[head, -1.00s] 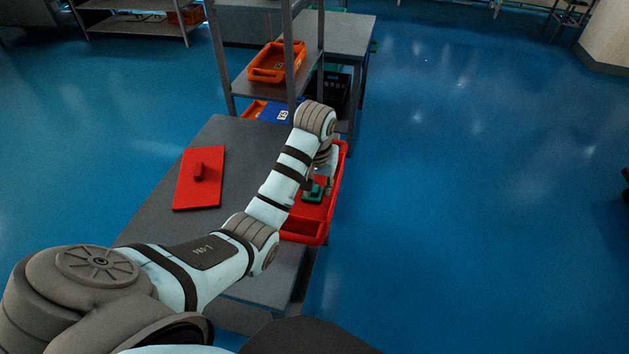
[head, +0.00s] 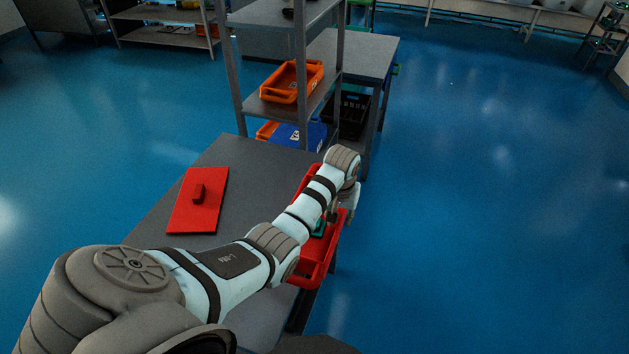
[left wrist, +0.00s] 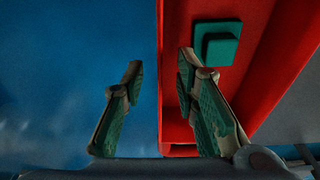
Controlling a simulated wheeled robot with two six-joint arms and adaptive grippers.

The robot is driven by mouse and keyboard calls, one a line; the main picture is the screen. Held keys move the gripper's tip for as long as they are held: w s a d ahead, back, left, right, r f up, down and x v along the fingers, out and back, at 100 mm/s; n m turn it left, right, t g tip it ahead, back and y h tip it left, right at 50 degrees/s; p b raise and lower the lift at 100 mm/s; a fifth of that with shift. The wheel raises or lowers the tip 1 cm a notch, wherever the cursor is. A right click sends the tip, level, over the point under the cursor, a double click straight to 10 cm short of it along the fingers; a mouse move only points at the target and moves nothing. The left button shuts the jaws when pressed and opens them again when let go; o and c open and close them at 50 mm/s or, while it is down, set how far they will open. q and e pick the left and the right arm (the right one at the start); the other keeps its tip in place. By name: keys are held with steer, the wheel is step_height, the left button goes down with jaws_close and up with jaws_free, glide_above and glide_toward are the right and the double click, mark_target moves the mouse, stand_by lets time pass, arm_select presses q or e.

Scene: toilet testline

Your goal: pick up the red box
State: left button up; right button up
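The red box (head: 315,272) is an open tray at the right edge of the grey table, partly hidden by my left arm. A green piece (head: 319,229) lies inside it. My left gripper (head: 349,214) is at the box's outer right side. In the left wrist view the gripper (left wrist: 158,68) is open, its fingers apart. One finger is over the blue floor and the other over the red box (left wrist: 260,70), with the box's edge between them. The green piece (left wrist: 217,44) shows near the right fingertip. Contact with the wall cannot be told. My right gripper is not in view.
A flat red panel with a handle (head: 186,215) lies on the grey table (head: 250,160), left of my arm. A shelf rack behind holds an orange tray (head: 290,82), with a blue box (head: 290,134) below. Open blue floor (head: 480,230) lies to the right.

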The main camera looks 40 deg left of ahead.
mark_target(340, 220)
arm_select(q)
steer(key=f, duration=0.3)
steer(key=shift+w+a+f+b, duration=0.1)
steer(key=shift+w+f+b, duration=0.05)
steer(key=shift+w+b, duration=0.2)
steer(key=shift+s, duration=0.15)
steer(key=shift+c, duration=0.9)
jaws_close()
steer(key=shift+r, duration=0.25)
